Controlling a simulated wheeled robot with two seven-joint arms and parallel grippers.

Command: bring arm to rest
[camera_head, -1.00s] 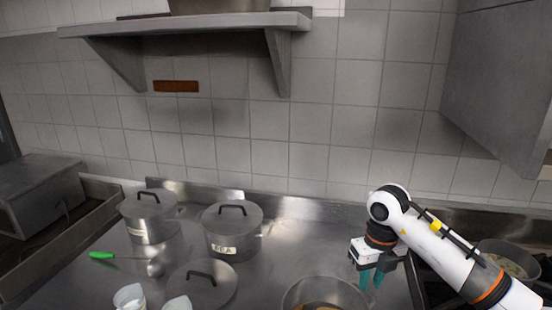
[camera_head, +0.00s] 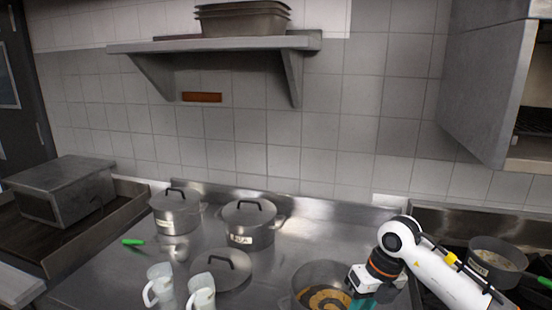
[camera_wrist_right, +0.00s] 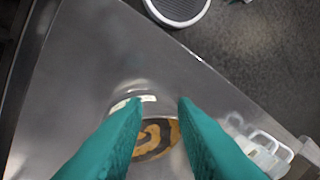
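My right arm (camera_head: 440,275) comes in from the right in the head view, with its white and orange wrist bent down. My right gripper (camera_wrist_right: 159,104) has two teal fingers spread apart with nothing between them. In the head view its fingertips are cut off by the lower edge. The gripper is beside the right side of an open pot (camera_head: 298,285) holding an orange and dark swirled content. In the wrist view that swirled content (camera_wrist_right: 157,138) shows beyond and between the fingers. My left gripper is in neither view.
Two lidded pots (camera_head: 176,213) (camera_head: 248,228), a loose lid (camera_head: 222,270), a green-handled ladle (camera_head: 133,242) and two white jugs (camera_head: 159,287) (camera_head: 201,292) are on the steel counter (camera_head: 330,237). A pan (camera_head: 497,262) is at right. A shelf (camera_head: 215,44) and cabinet (camera_head: 490,85) hang above.

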